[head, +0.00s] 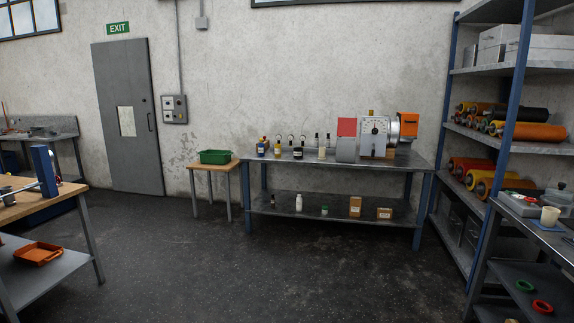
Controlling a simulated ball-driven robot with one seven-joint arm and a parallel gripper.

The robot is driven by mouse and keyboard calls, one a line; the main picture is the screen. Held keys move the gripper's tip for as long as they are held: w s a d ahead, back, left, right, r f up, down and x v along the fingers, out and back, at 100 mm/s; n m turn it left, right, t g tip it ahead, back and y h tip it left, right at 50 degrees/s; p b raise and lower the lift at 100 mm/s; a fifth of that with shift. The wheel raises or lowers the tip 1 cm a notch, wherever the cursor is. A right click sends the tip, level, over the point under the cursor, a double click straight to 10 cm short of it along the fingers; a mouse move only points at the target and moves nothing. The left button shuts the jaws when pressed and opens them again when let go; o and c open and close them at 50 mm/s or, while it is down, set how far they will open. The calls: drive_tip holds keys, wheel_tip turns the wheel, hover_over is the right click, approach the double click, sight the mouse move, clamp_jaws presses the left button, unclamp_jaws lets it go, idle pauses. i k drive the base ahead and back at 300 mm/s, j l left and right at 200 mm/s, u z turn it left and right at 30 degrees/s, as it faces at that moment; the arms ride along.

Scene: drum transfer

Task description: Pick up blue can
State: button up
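My gripper is not in view.
A grey machine (374,138) stands on the back table. A green bin (215,156) sits on a small wooden table. A workbench (60,205) is at the left; shelves with rollers (535,131) and a bench with a cup (550,216) are at the right. The middle floor (250,270) is clear.

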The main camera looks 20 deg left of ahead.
sight(261, 146)
drive_tip(key=i+j+u, duration=0.55)
drive_tip(key=i, duration=0.15)
drive_tip(key=i+u, duration=0.6)
drive_tip(key=i, duration=3.55)
